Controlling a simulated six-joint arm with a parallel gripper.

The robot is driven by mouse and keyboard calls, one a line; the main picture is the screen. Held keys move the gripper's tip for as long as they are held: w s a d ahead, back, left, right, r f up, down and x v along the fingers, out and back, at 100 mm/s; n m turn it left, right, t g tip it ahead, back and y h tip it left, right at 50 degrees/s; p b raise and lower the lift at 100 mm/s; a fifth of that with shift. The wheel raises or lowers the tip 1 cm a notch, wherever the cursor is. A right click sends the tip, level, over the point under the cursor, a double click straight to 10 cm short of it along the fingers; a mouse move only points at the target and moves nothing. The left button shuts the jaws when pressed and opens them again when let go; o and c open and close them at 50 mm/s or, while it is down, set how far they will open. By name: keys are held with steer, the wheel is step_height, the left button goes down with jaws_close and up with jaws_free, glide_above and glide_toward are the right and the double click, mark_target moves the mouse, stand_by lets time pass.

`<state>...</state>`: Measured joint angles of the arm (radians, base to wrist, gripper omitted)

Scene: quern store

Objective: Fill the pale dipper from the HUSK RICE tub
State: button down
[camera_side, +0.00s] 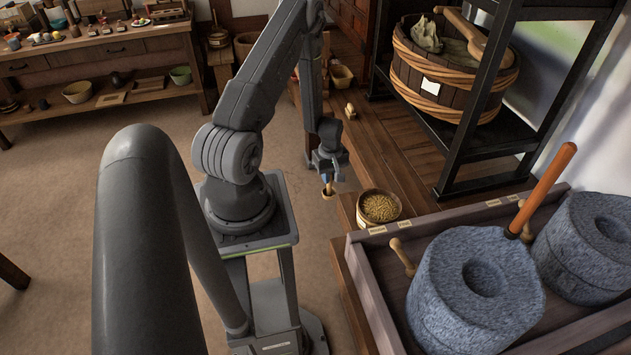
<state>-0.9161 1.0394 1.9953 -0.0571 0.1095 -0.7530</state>
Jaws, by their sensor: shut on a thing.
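My gripper (328,176) points down near the middle of the view, over the edge of the wooden bench. The dipper is beside the tub, not over the grain. I cannot read any HUSK RICE label on the tub.
A wooden tray (359,277) with two grey millstones (455,305) (584,262) and an orange-brown handle (545,185) lies right of the tub. A black rack (452,160) holds a large bucket (408,68). Bare bench planks (385,150) lie behind the tub.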

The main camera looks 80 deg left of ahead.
steer(key=w+d, duration=0.1)
steer(key=w, duration=1.7)
step_height(320, 180, down, 12)
steer(key=shift+w+d, duration=0.25)
steer(key=shift+r, duration=0.1)
stand_by(1.0)
step_height(320, 180, up, 10)
stand_by(1.2)
